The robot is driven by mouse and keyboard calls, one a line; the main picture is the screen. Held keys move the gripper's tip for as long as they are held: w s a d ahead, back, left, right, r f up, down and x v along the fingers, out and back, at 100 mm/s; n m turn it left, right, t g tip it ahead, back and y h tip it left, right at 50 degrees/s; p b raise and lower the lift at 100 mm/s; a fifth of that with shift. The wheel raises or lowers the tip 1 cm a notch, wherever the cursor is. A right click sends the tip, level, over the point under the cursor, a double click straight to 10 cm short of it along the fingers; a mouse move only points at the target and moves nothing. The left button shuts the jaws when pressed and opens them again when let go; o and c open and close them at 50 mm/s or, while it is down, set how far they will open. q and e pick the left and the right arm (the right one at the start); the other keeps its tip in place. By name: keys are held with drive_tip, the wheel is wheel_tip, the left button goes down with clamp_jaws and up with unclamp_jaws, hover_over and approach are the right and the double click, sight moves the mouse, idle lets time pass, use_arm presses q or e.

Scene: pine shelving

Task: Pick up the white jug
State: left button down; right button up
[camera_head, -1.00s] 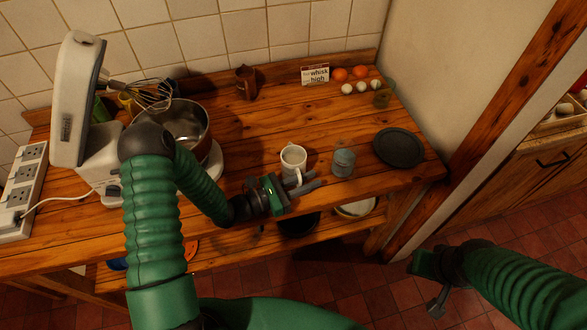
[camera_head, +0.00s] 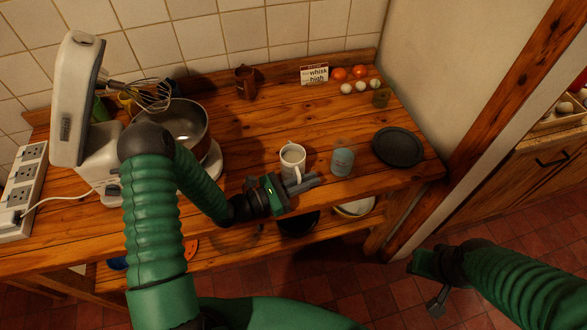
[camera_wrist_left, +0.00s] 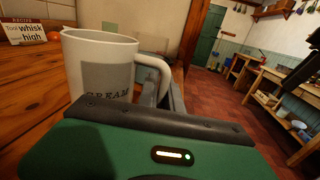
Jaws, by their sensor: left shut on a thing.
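The white jug (camera_head: 291,157) stands upright on the wooden counter near its front edge. In the left wrist view the white jug (camera_wrist_left: 95,68) shows a grey label reading "CREAM" and a handle on the right. My left gripper (camera_head: 304,184) is at the jug's front, shut on its handle. In the left wrist view the fingers (camera_wrist_left: 165,92) are partly hidden behind the gripper body, at the handle. My right gripper (camera_head: 431,285) hangs over the floor at the lower right, away from the counter; its jaw state is unclear.
A blue-grey jar (camera_head: 342,160) stands just right of the jug, and a dark plate (camera_head: 398,147) lies further right. A stand mixer (camera_head: 88,125) with a steel bowl (camera_head: 183,125) is at the left. A brown mug (camera_head: 245,82), a card (camera_head: 314,73) and several eggs (camera_head: 361,87) are at the back.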

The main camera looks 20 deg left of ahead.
use_arm(q)
drive_tip(key=shift+r, duration=0.1)
idle(0.7)
drive_tip(key=shift+r, duration=0.6)
wheel_tip(320, 180, up, 2)
drive_tip(key=shift+r, duration=0.1)
drive_tip(key=s+a, duration=0.2)
drive_tip(key=s, duration=0.5)
drive_tip(key=s+a+r+b, duration=0.1)
drive_tip(key=s+a, duration=0.1)
drive_tip(key=s, duration=0.6)
drive_tip(key=shift+s+a+r, duration=0.2)
drive_tip(key=shift+a+r, duration=0.05)
drive_tip(key=shift+a, duration=0.05)
